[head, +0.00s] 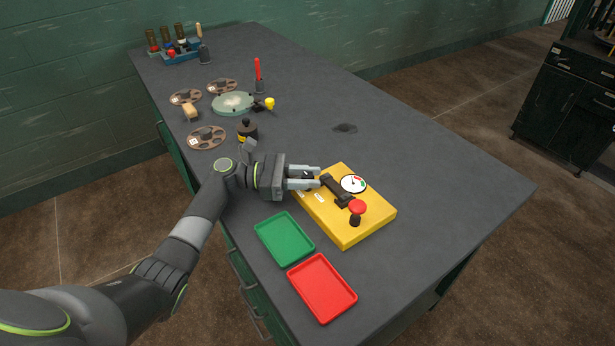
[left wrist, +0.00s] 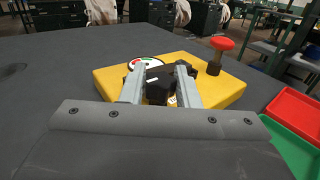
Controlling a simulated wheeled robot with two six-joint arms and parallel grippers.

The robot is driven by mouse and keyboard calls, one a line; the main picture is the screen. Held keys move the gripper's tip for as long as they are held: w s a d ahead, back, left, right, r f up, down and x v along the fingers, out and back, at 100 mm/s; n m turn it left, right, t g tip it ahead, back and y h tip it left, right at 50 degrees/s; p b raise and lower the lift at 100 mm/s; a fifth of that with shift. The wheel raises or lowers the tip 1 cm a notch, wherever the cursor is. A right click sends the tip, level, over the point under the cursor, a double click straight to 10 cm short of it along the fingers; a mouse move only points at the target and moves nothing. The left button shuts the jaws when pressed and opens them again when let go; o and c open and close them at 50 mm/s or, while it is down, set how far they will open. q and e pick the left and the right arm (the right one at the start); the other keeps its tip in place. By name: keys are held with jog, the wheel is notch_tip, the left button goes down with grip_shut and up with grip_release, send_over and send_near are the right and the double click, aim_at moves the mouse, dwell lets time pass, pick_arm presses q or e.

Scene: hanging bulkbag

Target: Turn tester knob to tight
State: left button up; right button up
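The tester is a yellow box (head: 346,228) on the grey table. It has a white dial (head: 354,183) with coloured marks, a black clamp-like bar (head: 337,191) and a red-capped knob (head: 357,207) on a dark stem. The wrist view shows the yellow box (left wrist: 222,92), the dial (left wrist: 147,62) and the red cap (left wrist: 222,43). My left gripper (head: 316,176) reaches over the box's left end with its fingers apart. In the wrist view a black part (left wrist: 158,88) sits between the fingers; contact is unclear. The red-capped knob stands clear of them. My right gripper is not in view.
A green tray (head: 284,240) and a red tray (head: 322,288) lie in front of the tester. Reels (head: 206,138), a round greenish disc (head: 232,103) and a dark yellow-banded object (head: 247,130) stand behind my left arm. The table right of the tester is clear.

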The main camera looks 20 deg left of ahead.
pick_arm(q)
jog(key=o, duration=0.3)
jog(key=shift+o, duration=0.2)
jog(key=b+v, duration=0.3)
jog(key=v, duration=1.4)
jog(key=shift+s+a, duration=0.1)
jog(key=shift+a, duration=0.1)
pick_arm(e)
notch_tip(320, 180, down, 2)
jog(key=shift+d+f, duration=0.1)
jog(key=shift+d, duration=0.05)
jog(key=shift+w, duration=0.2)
